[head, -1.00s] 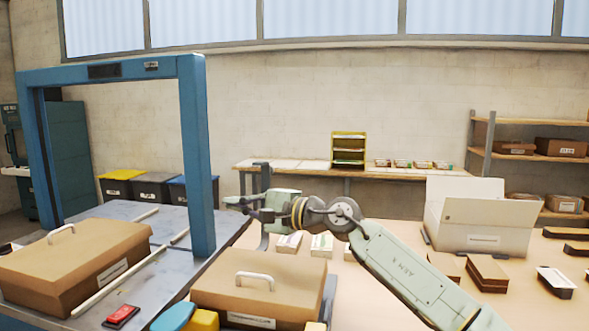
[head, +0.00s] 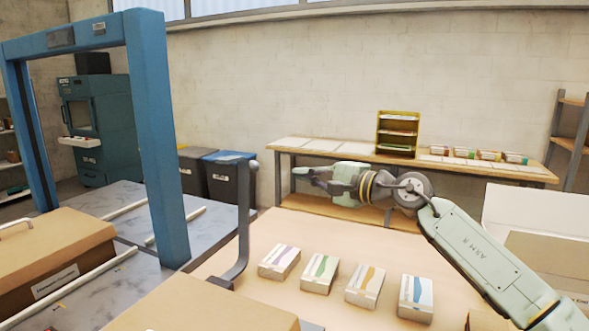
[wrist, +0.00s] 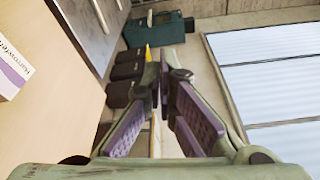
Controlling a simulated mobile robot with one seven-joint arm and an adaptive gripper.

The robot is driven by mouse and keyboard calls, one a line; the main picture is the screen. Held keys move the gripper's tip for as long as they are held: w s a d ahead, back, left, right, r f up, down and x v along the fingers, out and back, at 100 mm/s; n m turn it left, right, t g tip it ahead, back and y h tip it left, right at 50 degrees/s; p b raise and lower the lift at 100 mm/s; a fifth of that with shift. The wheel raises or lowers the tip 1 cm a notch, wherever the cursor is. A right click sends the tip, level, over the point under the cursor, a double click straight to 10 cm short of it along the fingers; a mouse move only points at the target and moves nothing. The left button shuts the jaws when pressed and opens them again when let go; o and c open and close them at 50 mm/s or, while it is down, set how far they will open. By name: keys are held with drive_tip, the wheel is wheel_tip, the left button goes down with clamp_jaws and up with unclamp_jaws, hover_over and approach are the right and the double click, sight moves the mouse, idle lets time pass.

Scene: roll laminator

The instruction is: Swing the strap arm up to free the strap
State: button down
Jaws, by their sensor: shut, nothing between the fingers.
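I cannot make out a strap. My gripper (head: 306,172) is to the right of the post's top in the head view, pointing left, apart from it in the picture. Its purple-padded fingers also show in the wrist view (wrist: 160,65), closing together at the tips with nothing between them.
A cardboard box (head: 60,262) sits on the grey table under the arch. Several small cartons (head: 365,287) lie on the tan bench below my arm. Another box (head: 200,312) is at the front edge. Bins (head: 232,182) and a shelf bench (head: 460,168) stand behind.

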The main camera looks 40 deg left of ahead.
drive_tip(key=s+a+p, duration=0.4)
drive_tip(key=a+p, duration=0.2)
drive_tip(key=a, duration=0.2)
drive_tip(key=shift+s+r, duration=0.2)
drive_tip(key=shift+s, duration=0.05)
drive_tip(key=shift+f, duration=0.1)
